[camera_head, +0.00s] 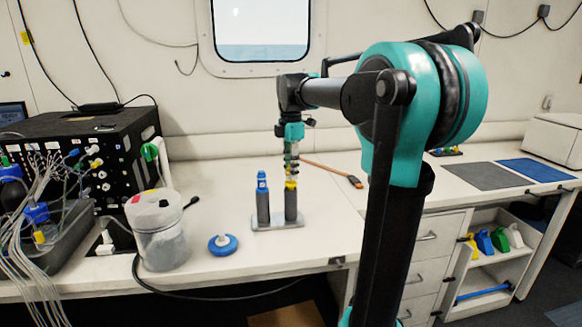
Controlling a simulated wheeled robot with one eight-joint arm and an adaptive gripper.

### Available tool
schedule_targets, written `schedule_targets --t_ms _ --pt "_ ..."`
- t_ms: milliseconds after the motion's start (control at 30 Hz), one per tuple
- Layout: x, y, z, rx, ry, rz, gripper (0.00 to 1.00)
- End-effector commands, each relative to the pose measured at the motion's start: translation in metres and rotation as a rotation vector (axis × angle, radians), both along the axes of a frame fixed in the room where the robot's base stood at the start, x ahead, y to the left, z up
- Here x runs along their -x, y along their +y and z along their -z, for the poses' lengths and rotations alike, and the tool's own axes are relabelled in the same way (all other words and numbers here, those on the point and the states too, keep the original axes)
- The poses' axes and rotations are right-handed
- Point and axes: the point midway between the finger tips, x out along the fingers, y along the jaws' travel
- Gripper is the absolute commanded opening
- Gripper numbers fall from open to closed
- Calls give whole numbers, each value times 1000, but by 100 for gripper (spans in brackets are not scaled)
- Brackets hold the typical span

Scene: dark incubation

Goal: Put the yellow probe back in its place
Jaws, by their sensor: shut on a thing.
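The yellow probe (291,186) shows as a yellow top above a dark grey cylinder, upright at the right end of a small grey stand (278,224) on the bench. My gripper (291,173) points straight down and is shut on the probe's upper part, which the fingers partly hide. The dark cylinder below the yellow part reaches down to the stand. I cannot tell whether the probe is fully seated. A blue probe (262,184) stands upright in a like dark cylinder at the stand's left end, close beside and apart from my gripper.
A round blue object (222,244) and a clear container (158,238) are left of the stand. A black equipment box (85,160) with many cables fills the far left. An orange cable tool (354,181) lies behind right. The bench right of the stand is clear.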

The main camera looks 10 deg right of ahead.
Motion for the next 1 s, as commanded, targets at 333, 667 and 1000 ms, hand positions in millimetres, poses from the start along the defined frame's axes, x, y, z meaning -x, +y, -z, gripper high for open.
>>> schedule_targets --t_ms 333,667,1000 --pt "0 0 0 0 0 0 0" --pt "0 0 5 0 0 0 0" --pt "0 0 13 0 0 0 0"
